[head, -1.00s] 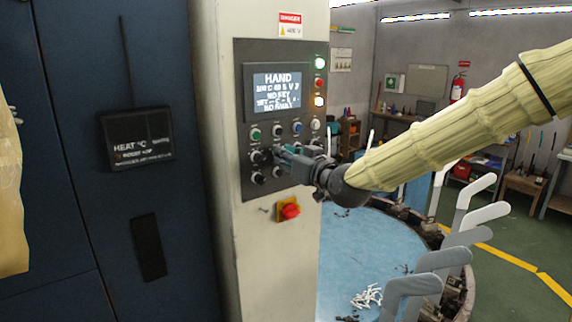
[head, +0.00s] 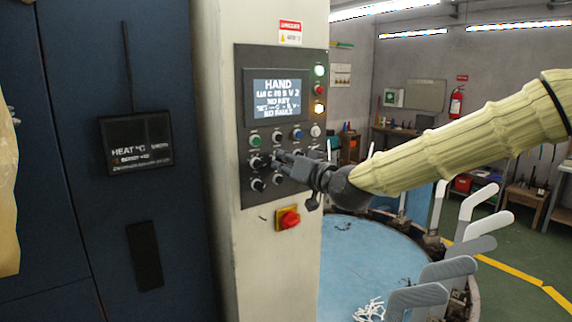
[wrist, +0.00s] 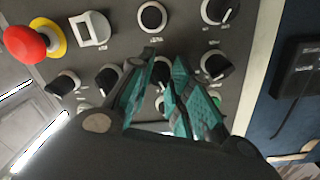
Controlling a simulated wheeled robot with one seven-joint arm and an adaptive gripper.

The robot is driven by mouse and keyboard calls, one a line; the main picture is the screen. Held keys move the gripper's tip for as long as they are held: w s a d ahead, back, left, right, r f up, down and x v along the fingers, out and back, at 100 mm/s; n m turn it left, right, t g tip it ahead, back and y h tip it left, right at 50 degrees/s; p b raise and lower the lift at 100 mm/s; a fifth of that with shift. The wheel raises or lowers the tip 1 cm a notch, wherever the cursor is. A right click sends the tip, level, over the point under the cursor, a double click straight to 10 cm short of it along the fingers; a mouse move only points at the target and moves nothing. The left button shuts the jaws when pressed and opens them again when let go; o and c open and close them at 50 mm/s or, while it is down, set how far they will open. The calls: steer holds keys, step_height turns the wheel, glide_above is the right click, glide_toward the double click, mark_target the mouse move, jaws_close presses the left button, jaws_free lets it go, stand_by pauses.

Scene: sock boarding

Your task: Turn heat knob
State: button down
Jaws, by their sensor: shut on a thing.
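The grey control panel (head: 243,190) is on a pale column, with rows of knobs and buttons under a lit screen. My gripper (head: 281,158) is at the panel's lower knob rows, reaching in from the right. In the wrist view its teal-padded fingers (wrist: 164,72) are closed around a black knob (wrist: 159,76), which they partly hide. I cannot read that knob's label. Free knobs stand around it, one above (wrist: 152,17) and one to the right (wrist: 216,66). In the head view, the knobs left of the fingers (head: 255,162) are uncovered.
A red emergency button (head: 288,218) on a yellow plate is just below the panel. A black heat display (head: 137,143) is on the blue cabinet at left. A round blue table (head: 365,260) with upright grey sock boards (head: 447,268) is below right of my arm.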

steer(key=shift+f, duration=0.1)
steer(key=c, duration=1.3)
jaws_free()
steer(key=v, duration=1.2)
